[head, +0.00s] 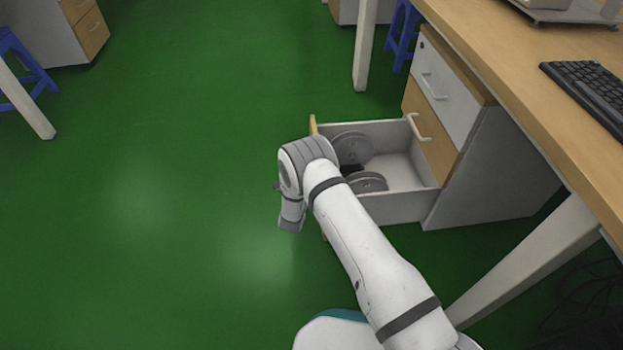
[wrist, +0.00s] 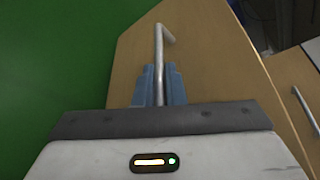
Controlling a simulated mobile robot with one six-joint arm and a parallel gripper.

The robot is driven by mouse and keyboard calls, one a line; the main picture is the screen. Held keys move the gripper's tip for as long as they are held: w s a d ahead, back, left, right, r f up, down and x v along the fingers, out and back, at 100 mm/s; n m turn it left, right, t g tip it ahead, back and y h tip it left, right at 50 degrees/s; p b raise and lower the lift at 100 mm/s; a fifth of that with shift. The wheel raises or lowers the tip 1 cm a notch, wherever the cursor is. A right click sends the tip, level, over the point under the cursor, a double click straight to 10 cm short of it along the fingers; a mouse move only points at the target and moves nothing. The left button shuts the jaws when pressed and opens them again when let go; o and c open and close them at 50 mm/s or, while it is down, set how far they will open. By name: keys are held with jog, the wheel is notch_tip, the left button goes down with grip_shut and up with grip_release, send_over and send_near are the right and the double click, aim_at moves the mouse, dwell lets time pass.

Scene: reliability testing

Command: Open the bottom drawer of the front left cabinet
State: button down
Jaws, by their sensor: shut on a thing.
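The cabinet (head: 492,165) stands under the desk at the right of the head view, with white sides and wood and white drawer fronts. Its bottom drawer (head: 405,208) is pulled out well to the left, so its pale inside shows. The drawer's wood front (wrist: 205,65) fills much of the wrist view, with a metal bar handle (wrist: 159,40). My gripper (wrist: 159,82) has its blue fingers closed around that handle from both sides. In the head view, my arm hides the fingers, the handle and most of the drawer front.
Grey round discs (head: 352,146) lie in the open drawer. The drawers above, with handles (head: 433,87), are shut. A desk leg (head: 525,260) stands right of my arm, and a keyboard (head: 590,88) lies on the desk. The green floor (head: 170,190) at left is clear.

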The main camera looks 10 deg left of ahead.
jog(key=shift+s+f, duration=0.25)
jog(key=shift+f, duration=0.05)
jog(key=c, duration=1.6)
grip_release()
jog(key=shift+o, duration=0.5)
jog(key=shift+w+a+r, duration=0.1)
jog(key=shift+r, duration=0.05)
jog(key=p+v, duration=0.3)
jog(key=v, duration=0.4)
jog(key=shift+s, duration=0.4)
jog(key=shift+r, duration=0.1)
